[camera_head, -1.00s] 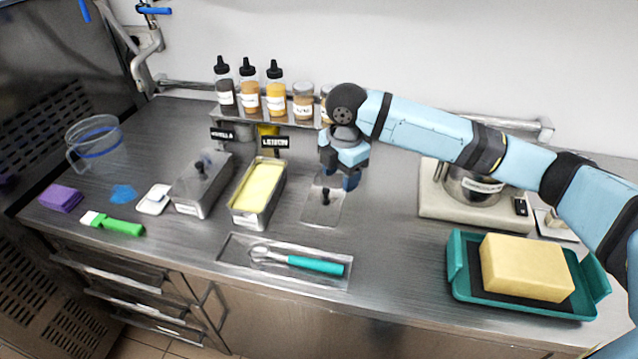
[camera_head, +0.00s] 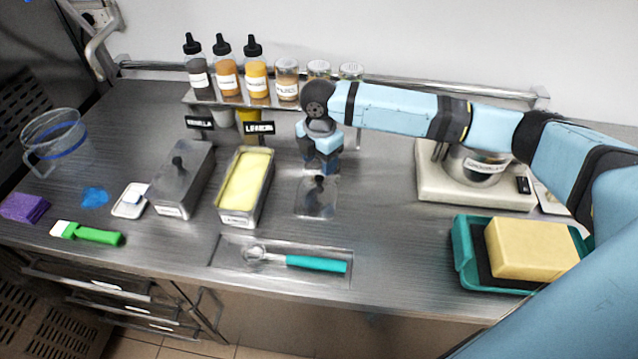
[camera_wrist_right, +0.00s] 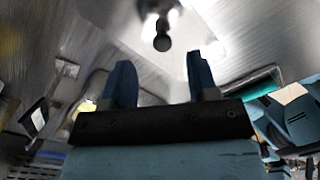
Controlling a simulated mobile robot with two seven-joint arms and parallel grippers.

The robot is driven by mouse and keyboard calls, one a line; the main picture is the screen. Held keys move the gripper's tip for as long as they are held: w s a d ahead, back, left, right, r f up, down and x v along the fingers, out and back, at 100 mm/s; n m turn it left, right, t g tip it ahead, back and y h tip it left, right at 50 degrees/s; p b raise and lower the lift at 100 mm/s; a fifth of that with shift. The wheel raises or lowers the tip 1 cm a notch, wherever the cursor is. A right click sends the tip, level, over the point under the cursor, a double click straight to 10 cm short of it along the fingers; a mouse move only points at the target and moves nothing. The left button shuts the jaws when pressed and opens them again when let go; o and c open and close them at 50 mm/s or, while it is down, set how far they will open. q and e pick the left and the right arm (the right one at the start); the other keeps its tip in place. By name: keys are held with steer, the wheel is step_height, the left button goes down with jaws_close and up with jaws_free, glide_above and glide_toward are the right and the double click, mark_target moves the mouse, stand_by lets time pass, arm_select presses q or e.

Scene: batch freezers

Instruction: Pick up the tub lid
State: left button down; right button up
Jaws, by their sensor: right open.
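The loose tub lid (camera_head: 316,205) is a flat metal plate with a dark upright knob. It lies on the steel counter to the right of the open lemon tub (camera_head: 245,187), which holds yellow ice cream. My right gripper (camera_head: 322,172) points down just above and behind the lid's knob, and partly hides the lid's back edge. In the right wrist view the two blue fingers (camera_wrist_right: 160,82) are apart and empty, with the dark knob (camera_wrist_right: 161,42) beyond the gap between their tips. Another metal tub (camera_head: 183,180) has its lid on. My left gripper is not in view.
A scoop with a teal handle (camera_head: 315,264) lies on a tray in front of the lid. Sauce bottles (camera_head: 228,72) and jars stand on a rack behind. A scale (camera_head: 470,190) and a teal tray (camera_head: 463,262) with a yellow block are at right. Counter right of the lid is clear.

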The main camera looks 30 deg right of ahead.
mark_target(318, 178)
steer(key=f, duration=0.5)
steer(key=shift+s+a, duration=0.2)
steer(key=shift+a, duration=0.05)
steer(key=shift+c, duration=0.2)
steer(key=c, duration=1)
